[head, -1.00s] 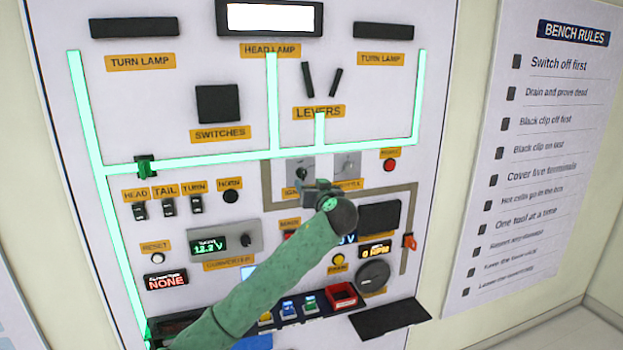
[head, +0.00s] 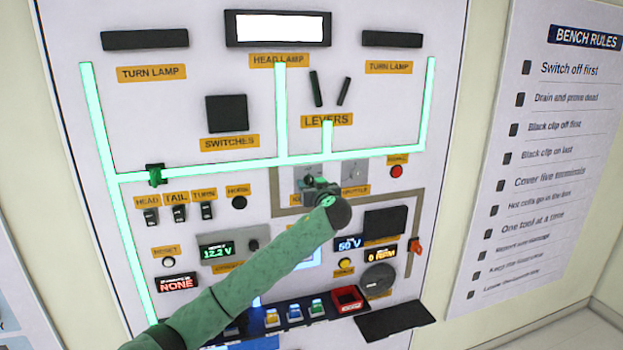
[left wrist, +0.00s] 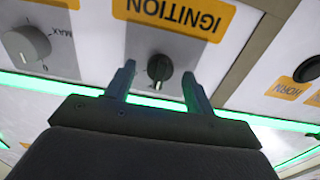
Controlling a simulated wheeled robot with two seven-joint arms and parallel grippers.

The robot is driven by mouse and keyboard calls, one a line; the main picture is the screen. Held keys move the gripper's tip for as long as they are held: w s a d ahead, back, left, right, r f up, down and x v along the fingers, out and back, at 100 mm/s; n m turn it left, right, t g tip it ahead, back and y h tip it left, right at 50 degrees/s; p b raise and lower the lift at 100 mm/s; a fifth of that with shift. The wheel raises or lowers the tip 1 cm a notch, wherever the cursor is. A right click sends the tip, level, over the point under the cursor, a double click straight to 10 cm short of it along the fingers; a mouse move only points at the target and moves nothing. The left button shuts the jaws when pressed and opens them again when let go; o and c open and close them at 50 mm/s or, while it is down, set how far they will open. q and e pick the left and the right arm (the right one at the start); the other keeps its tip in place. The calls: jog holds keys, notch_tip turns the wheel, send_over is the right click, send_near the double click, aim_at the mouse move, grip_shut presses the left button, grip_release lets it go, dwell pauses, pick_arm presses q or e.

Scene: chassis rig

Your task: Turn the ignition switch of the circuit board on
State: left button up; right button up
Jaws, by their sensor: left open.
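The ignition switch (left wrist: 160,67) is a small round black knob on a grey plate. The left wrist view shows it upside down, with the yellow IGNITION label (left wrist: 180,14) above it. The knob's ridge runs roughly along the picture's vertical. My left gripper (left wrist: 158,80) is open, with one finger on each side of the knob and a visible gap on both sides. I cannot tell how deep the fingertips reach. In the head view my left gripper (head: 316,186) is in front of the ignition plate (head: 304,175) and partly hides it. My right gripper is not in view.
Next to the ignition is the throttle dial (head: 354,171), also a grey knob (left wrist: 27,44) in the wrist view. The horn button (head: 239,202) and toggle switches (head: 151,216) are to the left. The head lamp (head: 270,29) is bright.

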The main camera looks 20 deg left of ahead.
pick_arm(q)
jog(key=shift+w+a+f, duration=0.1)
jog(key=shift+w+a, duration=0.05)
jog(key=shift+w, duration=0.2)
